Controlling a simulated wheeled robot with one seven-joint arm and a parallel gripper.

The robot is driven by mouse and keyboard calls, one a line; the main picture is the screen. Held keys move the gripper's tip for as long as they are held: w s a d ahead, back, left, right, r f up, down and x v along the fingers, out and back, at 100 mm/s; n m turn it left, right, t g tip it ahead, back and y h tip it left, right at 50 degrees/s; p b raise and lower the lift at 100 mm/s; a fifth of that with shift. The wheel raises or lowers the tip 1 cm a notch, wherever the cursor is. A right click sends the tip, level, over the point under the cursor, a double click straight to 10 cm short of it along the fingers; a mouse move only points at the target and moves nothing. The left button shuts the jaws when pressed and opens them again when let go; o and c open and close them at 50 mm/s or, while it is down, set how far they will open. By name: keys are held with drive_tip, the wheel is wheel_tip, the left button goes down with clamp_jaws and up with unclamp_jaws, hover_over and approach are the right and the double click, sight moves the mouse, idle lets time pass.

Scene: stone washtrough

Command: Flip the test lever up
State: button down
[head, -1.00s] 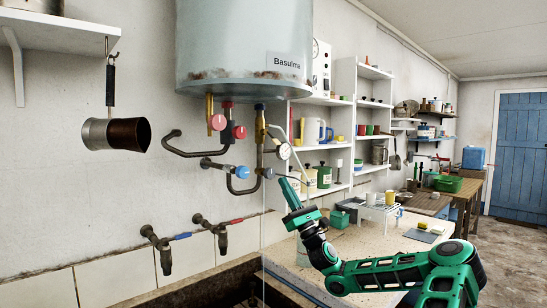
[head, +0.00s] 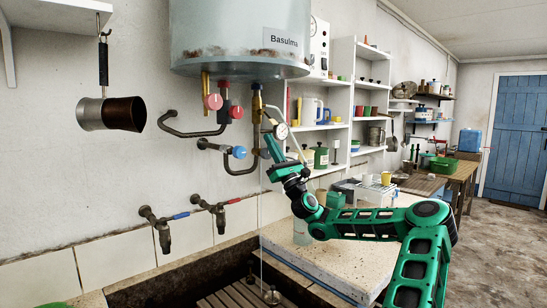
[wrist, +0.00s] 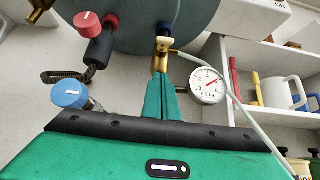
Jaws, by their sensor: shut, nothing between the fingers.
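A brass valve fitting (head: 257,103) hangs under the water heater (head: 240,40), left of a round pressure gauge. In the wrist view the brass valve (wrist: 161,50) is straight ahead of my fingers, with a small pale piece near its top. I cannot clearly make out the test lever or its position. My gripper (head: 268,140) points up and left, just below the valve. In the wrist view my gripper (wrist: 161,77) has its two green fingers together and empty. The tips overlap the valve's lower end in the picture; I cannot tell whether they touch.
The gauge (wrist: 207,83) is close right of my fingers. Red knobs (head: 213,102) and a blue knob (head: 239,153) sit on pipes to the left. White shelves (head: 345,110) stand to the right. Two taps (head: 160,228) are over the stone trough (head: 150,290).

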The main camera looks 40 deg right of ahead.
sight(270, 118)
drive_tip(key=shift+s+r, duration=0.6)
drive_tip(key=shift+r, duration=0.25)
drive_tip(key=shift+s+r, duration=0.55)
drive_tip(key=shift+r, duration=0.25)
drive_tip(key=shift+s+d, duration=0.1)
